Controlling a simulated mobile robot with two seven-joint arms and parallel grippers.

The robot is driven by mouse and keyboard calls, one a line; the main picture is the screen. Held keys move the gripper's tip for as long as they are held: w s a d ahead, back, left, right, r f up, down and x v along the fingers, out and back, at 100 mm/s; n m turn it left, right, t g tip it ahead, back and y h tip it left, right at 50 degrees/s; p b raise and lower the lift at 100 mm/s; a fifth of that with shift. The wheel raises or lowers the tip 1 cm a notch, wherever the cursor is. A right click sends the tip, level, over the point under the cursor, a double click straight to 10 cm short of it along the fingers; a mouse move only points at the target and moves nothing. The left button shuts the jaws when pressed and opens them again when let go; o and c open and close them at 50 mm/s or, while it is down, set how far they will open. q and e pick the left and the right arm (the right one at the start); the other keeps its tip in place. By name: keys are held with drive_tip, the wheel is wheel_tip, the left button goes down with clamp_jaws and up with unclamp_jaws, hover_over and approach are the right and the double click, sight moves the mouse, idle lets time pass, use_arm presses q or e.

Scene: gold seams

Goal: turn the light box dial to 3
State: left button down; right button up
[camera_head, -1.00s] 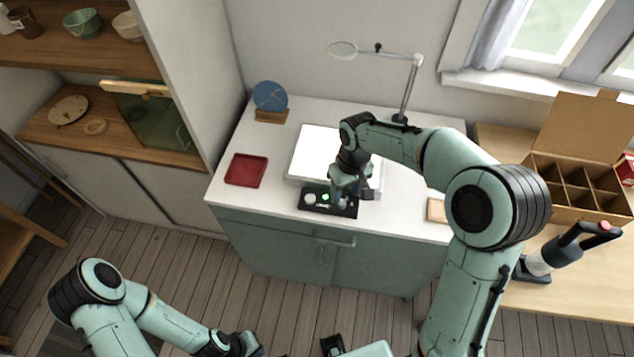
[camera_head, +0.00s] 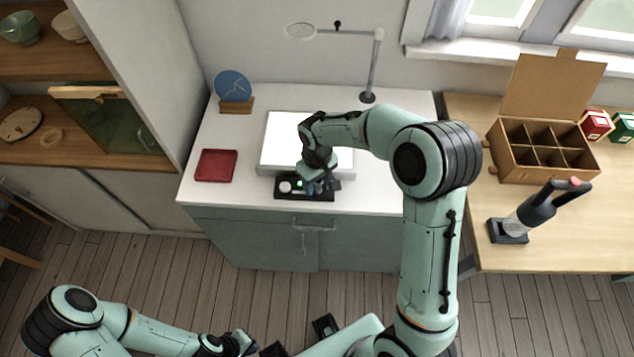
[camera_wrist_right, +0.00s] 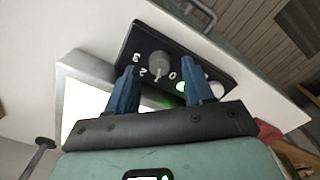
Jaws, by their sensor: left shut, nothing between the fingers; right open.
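The light box (camera_head: 283,138) lies on the white counter, its top glowing white. Its black control panel (camera_head: 290,195) is at the front edge. In the right wrist view the panel carries a grey round dial (camera_wrist_right: 159,64) with digits 0 to 3 around it; I cannot tell surely which digit it points to. My right gripper (camera_head: 318,184) is over the panel and hides the dial in the head view. In the wrist view its open blue fingers (camera_wrist_right: 163,75) are on either side of the dial; contact is unclear. My left gripper (camera_head: 243,343) is shut and empty, low, away from the counter.
A green light (camera_wrist_right: 181,87) and a white round button (camera_wrist_right: 216,88) sit beside the dial. On the counter are a red tray (camera_head: 216,165), a blue plate on a stand (camera_head: 233,86) and a magnifier lamp (camera_head: 372,70). A divided box (camera_head: 507,165) stands on the right table.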

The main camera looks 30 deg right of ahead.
drive_tip(key=shift+f, duration=0.55)
clamp_jaws()
